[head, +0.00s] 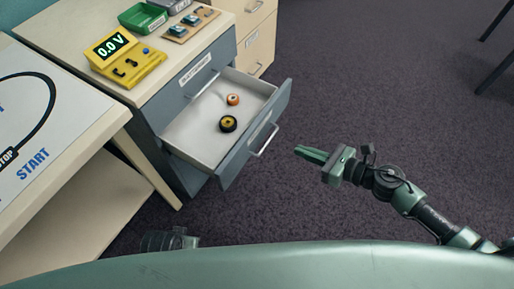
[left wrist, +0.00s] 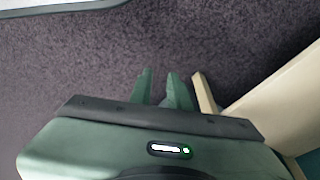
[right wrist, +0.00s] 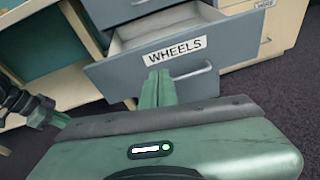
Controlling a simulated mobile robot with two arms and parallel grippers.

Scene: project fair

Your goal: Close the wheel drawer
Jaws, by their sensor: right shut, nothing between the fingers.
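The wheel drawer (head: 243,155) is a grey-blue drawer pulled well out of its cabinet. Inside lie a black-and-yellow wheel (head: 228,124) and a smaller orange wheel (head: 233,99). In the right wrist view its front (right wrist: 118,77) bears a "WHEELS" label (right wrist: 175,50) and a metal bar handle (right wrist: 193,73). My right gripper (head: 298,152) is shut and empty, in front of the drawer face and apart from it in the head view. My left gripper (left wrist: 160,76) is open and empty above the carpet, with its fingers apart.
A yellow meter (head: 125,58), a green tray (head: 142,17) and a small board (head: 190,25) stand on the cabinet top. A table with a "START" mat (head: 55,120) is at the left. A beige drawer unit (head: 257,45) stands behind.

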